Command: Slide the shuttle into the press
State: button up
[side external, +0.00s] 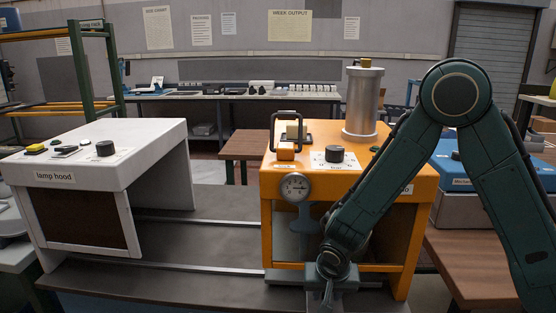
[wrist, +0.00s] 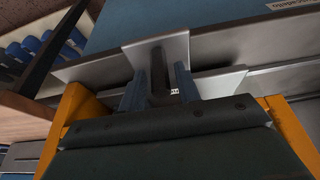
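My gripper (wrist: 160,86) has one finger on each side of the post, with narrow gaps visible. It also shows low in front of the press in the side view (side external: 328,293). The shuttle's load is not visible.
Rails (side external: 190,268) run along the dark bench between the press and the white lamp hood (side external: 105,165) at left. That stretch is clear. A blue machine (side external: 448,172) stands right of the press. Orange press legs (wrist: 291,132) flank my gripper in the wrist view.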

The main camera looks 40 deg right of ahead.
jog(key=shift+r, duration=0.1)
jog(key=v, duration=0.8)
dwell(0.3)
dwell(0.7)
